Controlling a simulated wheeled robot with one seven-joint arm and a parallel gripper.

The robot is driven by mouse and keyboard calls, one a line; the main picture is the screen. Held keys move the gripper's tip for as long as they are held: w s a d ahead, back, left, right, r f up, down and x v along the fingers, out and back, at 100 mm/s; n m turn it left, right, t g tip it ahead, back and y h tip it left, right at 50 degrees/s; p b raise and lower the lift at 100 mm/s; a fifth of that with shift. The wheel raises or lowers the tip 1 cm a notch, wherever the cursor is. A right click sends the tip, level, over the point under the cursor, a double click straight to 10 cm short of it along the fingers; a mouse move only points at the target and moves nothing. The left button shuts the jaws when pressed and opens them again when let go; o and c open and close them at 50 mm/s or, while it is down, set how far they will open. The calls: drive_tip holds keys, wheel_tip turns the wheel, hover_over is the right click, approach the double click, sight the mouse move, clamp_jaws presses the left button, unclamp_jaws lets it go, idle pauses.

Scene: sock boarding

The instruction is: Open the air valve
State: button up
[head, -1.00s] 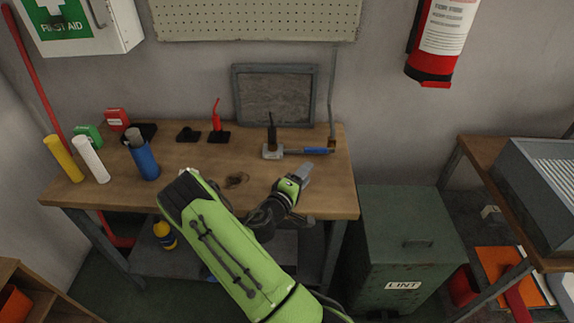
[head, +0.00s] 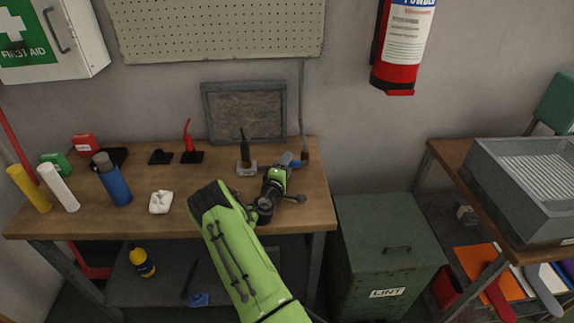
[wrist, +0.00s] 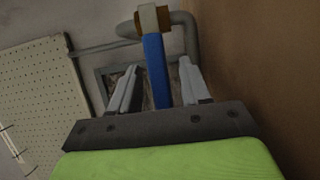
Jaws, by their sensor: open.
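The air valve's blue lever (head: 296,163) is at the back right of the workbench, beside the foot of a grey vertical pipe (head: 302,105). My gripper (head: 289,160) is open at the lever, and its body hides part of it in the head view. In the wrist view the blue lever (wrist: 155,72) runs between the two separate fingers of my gripper (wrist: 159,66), with a visible gap on each side. Beyond it are a pale band, a brown fitting and the bent grey pipe (wrist: 187,35).
A black upright tool on a grey base (head: 246,160) stands just left of my gripper. A framed grey panel (head: 245,115) leans on the wall behind. A white crumpled item (head: 160,202) and several bottles are on the left of the bench (head: 235,195). A green LINT bin (head: 385,250) stands at right.

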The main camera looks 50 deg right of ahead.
drive_tip(key=shift+w+d, duration=0.1)
drive_tip(key=shift+d, duration=0.2)
drive_tip(key=shift+c, duration=0.5)
clamp_jaws()
